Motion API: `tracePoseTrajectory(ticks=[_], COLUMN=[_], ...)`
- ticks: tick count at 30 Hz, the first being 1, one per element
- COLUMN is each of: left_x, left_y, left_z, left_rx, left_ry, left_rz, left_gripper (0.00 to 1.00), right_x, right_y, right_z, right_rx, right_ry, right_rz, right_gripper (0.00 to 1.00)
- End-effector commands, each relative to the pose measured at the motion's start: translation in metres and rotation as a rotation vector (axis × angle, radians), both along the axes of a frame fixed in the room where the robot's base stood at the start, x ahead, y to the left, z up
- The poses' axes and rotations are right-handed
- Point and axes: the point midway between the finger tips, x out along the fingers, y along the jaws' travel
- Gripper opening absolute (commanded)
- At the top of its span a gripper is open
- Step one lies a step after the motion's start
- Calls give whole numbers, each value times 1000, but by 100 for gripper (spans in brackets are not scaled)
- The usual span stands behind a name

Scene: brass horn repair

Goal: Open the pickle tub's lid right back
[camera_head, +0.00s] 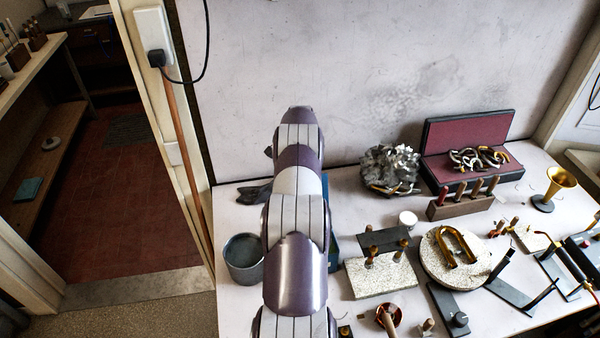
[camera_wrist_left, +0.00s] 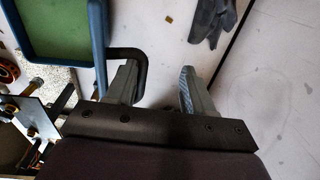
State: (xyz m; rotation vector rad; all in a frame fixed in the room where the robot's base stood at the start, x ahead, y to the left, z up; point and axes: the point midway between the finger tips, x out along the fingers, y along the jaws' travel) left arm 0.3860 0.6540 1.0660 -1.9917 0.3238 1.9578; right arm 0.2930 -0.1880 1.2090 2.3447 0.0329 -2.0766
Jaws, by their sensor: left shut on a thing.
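The pickle tub is mostly hidden behind my left arm in the head view; a strip of its blue side (camera_head: 334,252) shows right of the arm. In the left wrist view a blue-rimmed, green-faced panel (camera_wrist_left: 58,28) fills the upper left, and I take it as part of the tub; I cannot tell how far its lid is open. A black bent handle (camera_wrist_left: 130,53) runs from the blue rim to my left gripper (camera_wrist_left: 158,80). The head view hides this gripper under the arm. My right gripper is not in view.
A grey round pot (camera_head: 243,262) stands left of the arm and a dark glove (camera_head: 254,193) lies behind it. Right are a stone block (camera_head: 381,278), a round stone plate (camera_head: 436,270), a wooden tool rack (camera_head: 460,207) and an open red-lined case (camera_head: 468,135). The wall closes the back.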

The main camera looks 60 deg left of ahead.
Motion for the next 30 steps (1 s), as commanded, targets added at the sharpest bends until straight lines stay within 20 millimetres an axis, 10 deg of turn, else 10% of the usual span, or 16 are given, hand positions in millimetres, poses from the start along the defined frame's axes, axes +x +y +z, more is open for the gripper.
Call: tracePoseTrajectory(ticks=[21,30], left_x=[0,-3], left_y=[1,-5], left_z=[0,80], left_rx=[5,12], left_ry=[-2,-6], left_rz=[-1,0], left_gripper=[36,36], right_x=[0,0], right_y=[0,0], right_z=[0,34], right_rx=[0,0], right_ry=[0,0], right_rz=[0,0], right_gripper=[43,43])
